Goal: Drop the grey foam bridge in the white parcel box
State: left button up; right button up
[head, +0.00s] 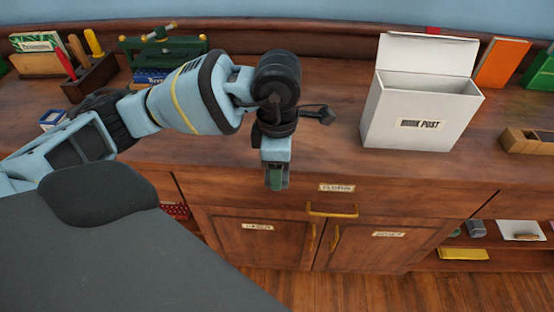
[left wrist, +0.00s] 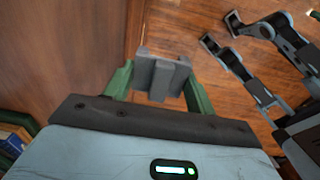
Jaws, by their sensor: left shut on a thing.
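The white parcel box (head: 395,117) stands on the wooden top at the right in the head view, with its lid up and its top open. Its front label appears to read "BOOK POST". My left gripper (head: 277,182) points down in front of the counter's front edge, left of the box and apart from it. In the left wrist view, the green fingers of my left gripper (left wrist: 158,82) are shut on the grey foam bridge (left wrist: 158,72), a notched grey block. The bridge is hardly visible in the head view. My right gripper cannot be made out.
A wooden rack with tools (head: 92,75) and a green model (head: 165,47) stand at the back left. The top between gripper and box is mostly clear.

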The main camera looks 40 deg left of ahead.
pick_arm(q)
jog(key=m, duration=0.7)
jog(key=shift+w+d+r, duration=0.1)
jog(key=shift+d+r, duration=0.25)
jog(key=shift+d, duration=0.05)
jog(key=m, duration=0.6)
jog(key=shift+w+d+r, duration=0.1)
jog(key=shift+d+r, duration=0.2)
jog(key=m, duration=0.5)
jog(key=shift+d+r+m, duration=0.25)
jog(key=shift+d+m, duration=0.05)
jog(key=shift+m, duration=0.1)
jog(key=m, duration=0.5)
jog(key=shift+d+r+m, duration=0.25)
jog(key=shift+m, duration=0.05)
jog(key=shift+w, duration=0.15)
